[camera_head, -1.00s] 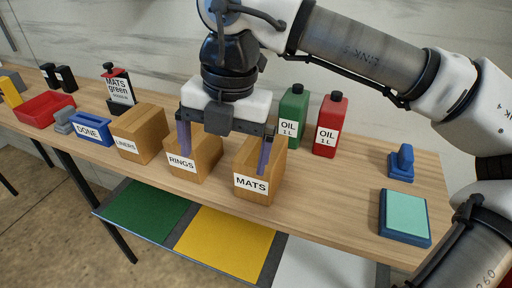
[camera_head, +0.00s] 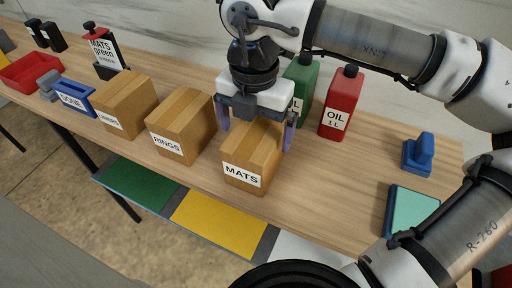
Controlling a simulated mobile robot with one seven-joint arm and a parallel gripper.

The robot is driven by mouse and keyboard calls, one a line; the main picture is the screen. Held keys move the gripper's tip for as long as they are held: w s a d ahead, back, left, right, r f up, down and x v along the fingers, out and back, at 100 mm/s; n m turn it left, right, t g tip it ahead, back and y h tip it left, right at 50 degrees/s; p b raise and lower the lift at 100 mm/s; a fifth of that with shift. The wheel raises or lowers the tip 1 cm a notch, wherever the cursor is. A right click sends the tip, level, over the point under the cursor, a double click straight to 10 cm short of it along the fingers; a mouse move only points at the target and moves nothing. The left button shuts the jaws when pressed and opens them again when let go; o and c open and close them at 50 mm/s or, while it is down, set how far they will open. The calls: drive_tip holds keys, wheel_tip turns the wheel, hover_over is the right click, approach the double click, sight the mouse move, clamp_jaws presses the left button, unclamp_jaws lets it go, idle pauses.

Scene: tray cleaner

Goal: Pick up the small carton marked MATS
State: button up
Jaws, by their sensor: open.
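The MATS carton (camera_head: 242,176) is a small brown box with a white label on its front, standing upright on the wooden bench near its front edge. My gripper (camera_head: 257,138) is above and slightly behind it, pointing down, with its jaws apart. One finger shows at the carton's left and the other at its right, near the height of its top. I cannot tell whether either finger touches the cardboard. The carton's rear is partly hidden by my gripper.
The RINGS carton (camera_head: 182,127) stands close on the left, with another carton (camera_head: 126,104) beyond it. A green oil can (camera_head: 304,84) and a red oil can (camera_head: 341,103) stand behind. A blue-handled stamp (camera_head: 418,153) and pad (camera_head: 409,212) lie right. Bench between carton and pad is clear.

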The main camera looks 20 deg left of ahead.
drive_tip(key=shift+d+f+p, duration=0.1)
drive_tip(key=shift+f+p, duration=0.8)
drive_tip(key=shift+f, duration=2)
drive_tip(key=c, duration=1.4)
